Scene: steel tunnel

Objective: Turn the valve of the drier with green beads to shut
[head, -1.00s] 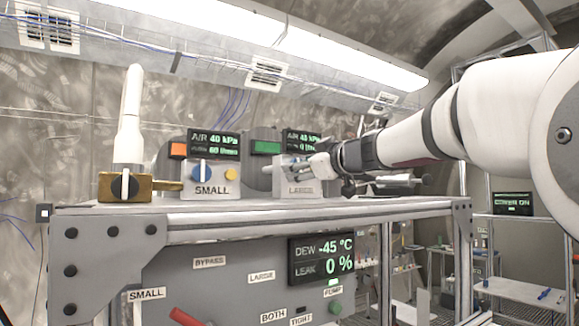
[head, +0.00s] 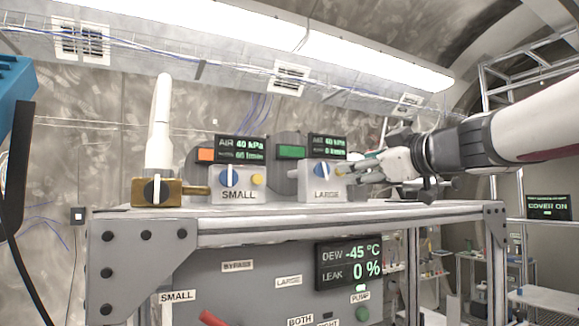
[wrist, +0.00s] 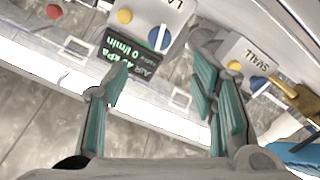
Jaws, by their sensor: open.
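The box marked LARGE (head: 326,194) stands on the bench with a green panel (head: 291,152) beside its display; I take this green panel to be the green beads. Its round blue and white valve knob (head: 321,172) is on the front, and shows in the wrist view as a blue knob (wrist: 161,38). The box marked SMALL (head: 239,195), with an orange panel (head: 206,154), is to its left. My gripper (head: 352,170) is open and empty, just right of the LARGE box. In the wrist view its teal-padded fingers (wrist: 160,95) are spread, apart from the knob.
A brass block with a black and white knob (head: 156,192) and a white upright tube stands at the bench's left. The display (head: 348,263) below reads dew -45 °C, leak 0 %. A yellow button (head: 257,180) sits on the SMALL box. The LARGE display reads 0 l/min.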

